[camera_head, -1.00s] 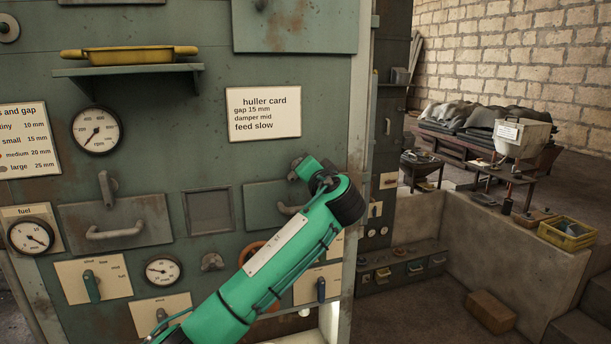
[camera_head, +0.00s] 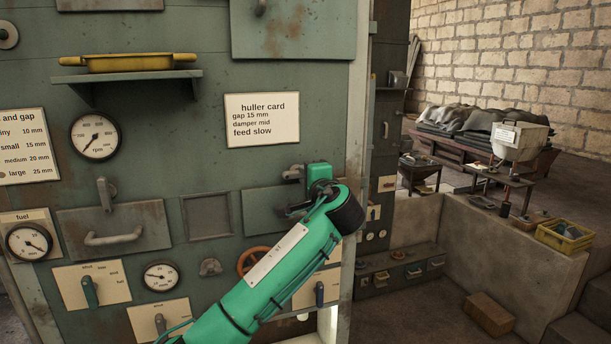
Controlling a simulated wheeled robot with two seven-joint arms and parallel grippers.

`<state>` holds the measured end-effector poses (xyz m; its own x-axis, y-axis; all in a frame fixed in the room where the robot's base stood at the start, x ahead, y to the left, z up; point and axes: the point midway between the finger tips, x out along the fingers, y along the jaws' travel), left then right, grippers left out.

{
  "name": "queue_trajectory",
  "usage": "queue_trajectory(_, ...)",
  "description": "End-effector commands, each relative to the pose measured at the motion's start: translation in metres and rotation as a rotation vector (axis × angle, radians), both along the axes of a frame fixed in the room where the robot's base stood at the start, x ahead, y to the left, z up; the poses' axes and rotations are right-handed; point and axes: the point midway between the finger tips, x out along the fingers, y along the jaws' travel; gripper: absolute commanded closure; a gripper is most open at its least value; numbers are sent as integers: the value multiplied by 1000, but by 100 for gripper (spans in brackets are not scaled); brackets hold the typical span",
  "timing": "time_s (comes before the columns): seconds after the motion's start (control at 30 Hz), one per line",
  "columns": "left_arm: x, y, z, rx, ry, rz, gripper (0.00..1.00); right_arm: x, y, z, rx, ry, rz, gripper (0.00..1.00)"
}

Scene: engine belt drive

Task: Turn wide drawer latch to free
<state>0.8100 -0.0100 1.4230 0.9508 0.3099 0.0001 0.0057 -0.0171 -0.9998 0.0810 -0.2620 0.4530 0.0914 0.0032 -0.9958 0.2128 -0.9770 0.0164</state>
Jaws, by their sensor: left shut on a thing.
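A grey drawer latch (camera_head: 292,173) sits on the green machine panel above the right-hand drawer (camera_head: 262,212). My left gripper (camera_head: 303,172) is at this latch and shut on it; the green gripper body and wrist cover part of it and of the drawer. The latch's exact angle is hard to see. Another drawer (camera_head: 150,221) at the left has a bar handle (camera_head: 113,238) and its own latch (camera_head: 106,193), which points about up and down. Both drawers look closed. My right gripper is not in view.
A shelf with a yellow tray (camera_head: 128,63) juts out at the upper left. Gauges (camera_head: 95,137) and lever plates surround the drawers. An orange handwheel (camera_head: 252,262) is just behind my left arm. A low wall with a yellow crate (camera_head: 565,236) stands at the right.

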Motion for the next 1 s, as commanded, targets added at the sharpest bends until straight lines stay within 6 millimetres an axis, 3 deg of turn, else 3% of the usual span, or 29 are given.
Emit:
queue_trajectory(0.57, 0, -2, -2, 33, 12, -3, 100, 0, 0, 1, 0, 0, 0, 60)
queue_trajectory(0.6, 0, -2, -2, 33, 12, -3, 81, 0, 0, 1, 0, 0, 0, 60)
queue_trajectory(0.7, 0, -1, -1, 32, 11, -3, 63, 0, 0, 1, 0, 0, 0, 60)
queue_trajectory(1.0, -1, -1, -1, 31, 11, -2, 63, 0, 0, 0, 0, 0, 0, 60)
